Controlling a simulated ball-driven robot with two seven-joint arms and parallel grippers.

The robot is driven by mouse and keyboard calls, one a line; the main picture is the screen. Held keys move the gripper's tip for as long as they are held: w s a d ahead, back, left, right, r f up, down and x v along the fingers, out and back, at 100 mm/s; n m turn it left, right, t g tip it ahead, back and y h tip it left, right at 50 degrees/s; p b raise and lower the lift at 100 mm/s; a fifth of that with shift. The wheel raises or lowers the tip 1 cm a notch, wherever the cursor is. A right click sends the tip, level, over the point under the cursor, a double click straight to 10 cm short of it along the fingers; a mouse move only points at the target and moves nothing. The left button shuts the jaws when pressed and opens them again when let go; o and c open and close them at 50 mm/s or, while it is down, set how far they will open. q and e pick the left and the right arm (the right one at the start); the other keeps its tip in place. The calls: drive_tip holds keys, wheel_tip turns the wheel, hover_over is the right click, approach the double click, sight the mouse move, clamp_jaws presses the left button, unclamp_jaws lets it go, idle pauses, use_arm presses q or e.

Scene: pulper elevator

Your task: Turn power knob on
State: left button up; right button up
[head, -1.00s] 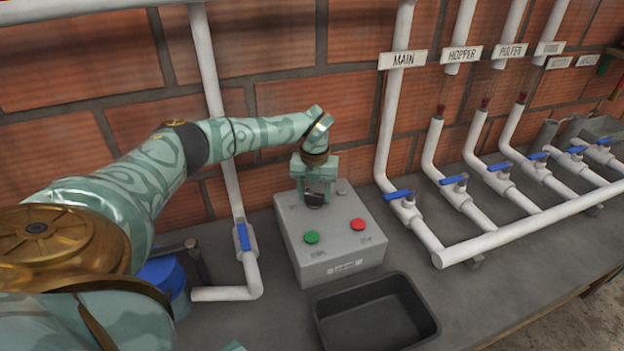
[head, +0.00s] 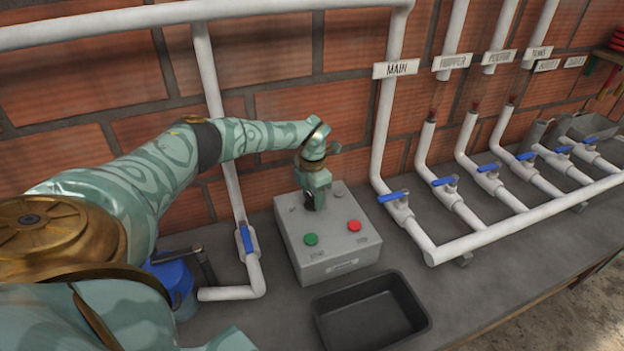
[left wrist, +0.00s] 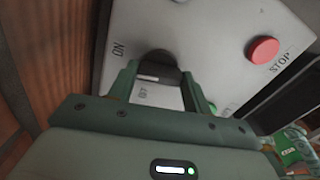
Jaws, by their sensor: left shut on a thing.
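The grey control box (head: 352,255) stands on the counter against the brick wall, with a green button (head: 311,239) and a red button (head: 354,226) on top. The black power knob (head: 308,203) is at the back of its top face, mostly hidden by my left gripper (head: 314,204). The left gripper reaches down from above, shut on the knob. In the left wrist view, the dark knob (left wrist: 160,68) sits between the two fingers. An ON label (left wrist: 118,48) lies to its left. My right gripper is not in view.
A black tray (head: 372,312) sits in front of the box. A pipe with a blue-handled valve (head: 245,239) stands to the left, and the MAIN pipe with a blue handle (head: 393,196) to the right. Several more valves line the counter.

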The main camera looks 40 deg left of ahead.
sight(312, 197)
use_arm(q)
drive_tip(key=shift+m, duration=1)
drive_tip(key=o, duration=1)
drive_tip(key=shift+r, duration=0.1)
wheel_tip(312, 197, up, 16)
drive_tip(key=p, duration=0.3)
drive_tip(key=shift+r, duration=0.1)
